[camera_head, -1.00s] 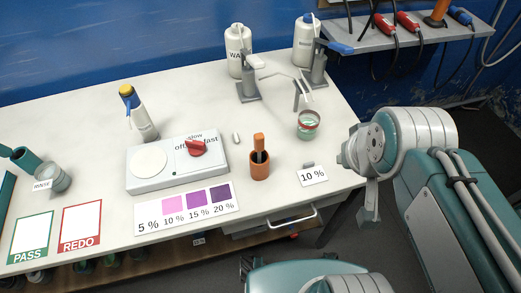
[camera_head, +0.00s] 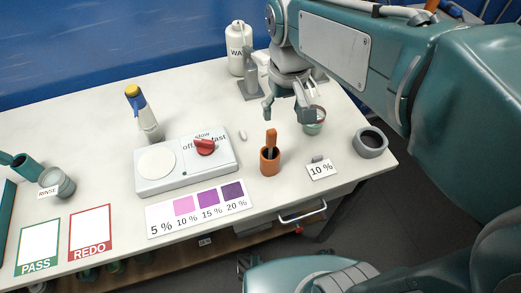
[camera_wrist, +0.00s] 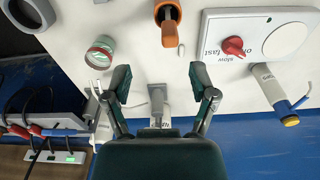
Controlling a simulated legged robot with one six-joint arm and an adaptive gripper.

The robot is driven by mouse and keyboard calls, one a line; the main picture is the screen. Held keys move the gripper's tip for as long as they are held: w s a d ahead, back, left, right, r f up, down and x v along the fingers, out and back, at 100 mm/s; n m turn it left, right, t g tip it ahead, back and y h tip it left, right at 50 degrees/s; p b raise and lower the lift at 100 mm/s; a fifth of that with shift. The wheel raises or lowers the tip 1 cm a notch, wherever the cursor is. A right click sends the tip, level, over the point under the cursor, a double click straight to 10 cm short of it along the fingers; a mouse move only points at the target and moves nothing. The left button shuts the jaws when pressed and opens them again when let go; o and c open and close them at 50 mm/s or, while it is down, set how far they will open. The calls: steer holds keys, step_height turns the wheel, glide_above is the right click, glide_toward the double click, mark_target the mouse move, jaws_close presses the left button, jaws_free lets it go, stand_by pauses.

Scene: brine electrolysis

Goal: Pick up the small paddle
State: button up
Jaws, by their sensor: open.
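An orange-handled tool (camera_head: 271,138), which looks like the small paddle, stands handle up in a brown-orange cup (camera_head: 270,163) in the head view. Its lower end is hidden inside the cup. In the wrist view the orange handle (camera_wrist: 169,33) shows at the top centre, with the cup (camera_wrist: 174,10) behind it. My gripper (camera_head: 288,112) is open and empty above the back of the table, behind the cup in the head view. In the wrist view the open fingers (camera_wrist: 160,82) are apart from the handle.
A red-rimmed jar (camera_head: 314,127) stands beneath and beside my gripper. A white bottle (camera_head: 235,53) stands behind.

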mark_target(271, 131)
steer(key=shift+w+a+f+g, duration=0.3)
steer(key=shift+w+a+g, duration=0.1)
steer(key=shift+w+a, duration=0.35)
step_height(271, 131, down, 5)
steer(key=shift+d+f, duration=0.1)
steer(key=shift+f, duration=0.25)
steer(key=f, duration=0.4)
steer(key=shift+w+a+f, duration=0.1)
steer(key=shift+a+f, duration=0.2)
steer(key=shift+d+f, duration=0.1)
steer(key=shift+f, duration=0.2)
jaws_close()
